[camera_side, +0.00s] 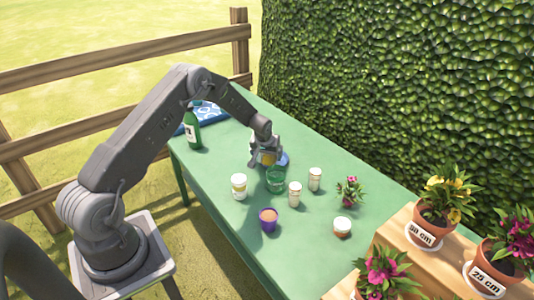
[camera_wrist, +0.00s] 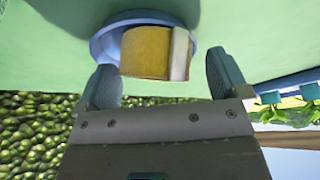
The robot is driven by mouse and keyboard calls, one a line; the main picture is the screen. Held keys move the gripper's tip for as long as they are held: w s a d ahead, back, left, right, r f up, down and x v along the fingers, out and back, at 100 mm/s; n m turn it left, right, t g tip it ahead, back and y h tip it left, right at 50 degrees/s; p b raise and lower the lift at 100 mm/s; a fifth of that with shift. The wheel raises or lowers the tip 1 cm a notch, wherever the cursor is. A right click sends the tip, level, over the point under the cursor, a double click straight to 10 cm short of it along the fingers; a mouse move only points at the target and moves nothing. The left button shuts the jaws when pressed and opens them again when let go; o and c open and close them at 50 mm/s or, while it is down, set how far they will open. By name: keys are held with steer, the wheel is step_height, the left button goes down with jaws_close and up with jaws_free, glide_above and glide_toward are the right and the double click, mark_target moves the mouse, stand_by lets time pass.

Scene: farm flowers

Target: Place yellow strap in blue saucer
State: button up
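The yellow strap (camera_wrist: 150,52), a short roll with a pale end strip, shows in the wrist view against the blue saucer (camera_wrist: 103,45), apparently sitting in it. In the side view the strap (camera_side: 268,158) is partly hidden by my gripper (camera_side: 262,163), and the saucer's blue rim (camera_side: 284,160) shows just to the right. My gripper (camera_wrist: 164,82) is open, its two fingers apart on either side of the strap. A gap shows between the strap and the right finger. The left finger is close to the strap; whether it touches I cannot tell.
A green glass (camera_side: 275,181) stands just in front of my gripper. Nearby are a white jar (camera_side: 239,187), two shakers (camera_side: 295,195), a purple pot (camera_side: 268,220) and a small plant (camera_side: 350,190). A green bottle (camera_side: 193,132) and blue tray (camera_side: 211,113) stand at the far left.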

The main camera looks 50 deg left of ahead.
steer(key=s+d+r+m, duration=0.1)
steer(key=s+d+r, duration=0.15)
steer(key=r, duration=0.45)
steer(key=s+d+r, duration=0.2)
steer(key=d+r, duration=0.2)
steer(key=r, duration=0.4)
steer(key=s+d+r+m, duration=0.1)
steer(key=s+d+r, duration=0.2)
steer(key=r, duration=0.4)
steer(key=s+d+r+m+t+h, duration=0.1)
steer(key=s+d+r+m, duration=0.1)
steer(key=s+d+r, duration=0.6)
steer(key=s+d+m, duration=0.1)
steer(key=s+d, duration=0.2)
steer(key=s, duration=0.3)
steer(key=s+d+r+m+h, duration=0.1)
steer(key=s+d, duration=0.2)
steer(key=s, duration=0.3)
steer(key=s+d+r+m+t, duration=0.1)
steer(key=s+d, duration=0.2)
steer(key=s, duration=0.4)
steer(key=shift+d+r+m+h, duration=0.2)
steer(key=shift+d+m+h, duration=0.2)
steer(key=shift+o, duration=0.5)
